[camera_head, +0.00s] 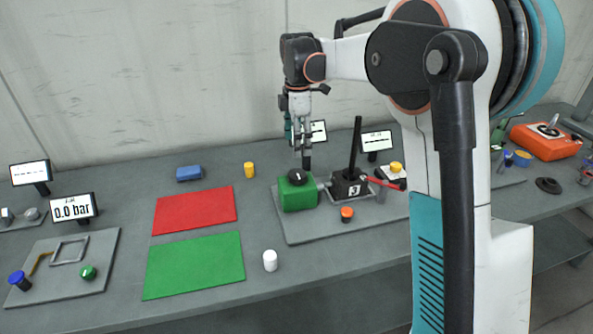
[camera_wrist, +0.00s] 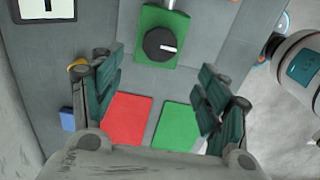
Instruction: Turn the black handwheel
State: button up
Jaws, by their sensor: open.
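The black handwheel (camera_head: 298,176) is a round knob on top of a green box (camera_head: 299,197) on a grey plate. In the wrist view the handwheel (camera_wrist: 160,44) shows a white pointer mark and lies at the top middle, on the green box (camera_wrist: 152,17). My gripper (camera_head: 303,158) hangs pointing down above and close to the handwheel in the head view. In the wrist view my gripper (camera_wrist: 162,88) has its two fingers wide apart with nothing between them. The handwheel lies beyond them, and no contact shows.
A black block with an upright lever (camera_head: 356,148) and an orange knob (camera_head: 347,214) stand close beside the green box. Red (camera_head: 195,211) and green (camera_head: 195,266) mats lie left. A white cylinder (camera_head: 270,260), a yellow cylinder (camera_head: 249,170) and small displays stand around.

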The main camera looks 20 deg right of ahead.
aim_at(297, 173)
notch_tip(297, 173, down, 11)
jog(key=b, duration=0.3)
jog(key=c, duration=1.1)
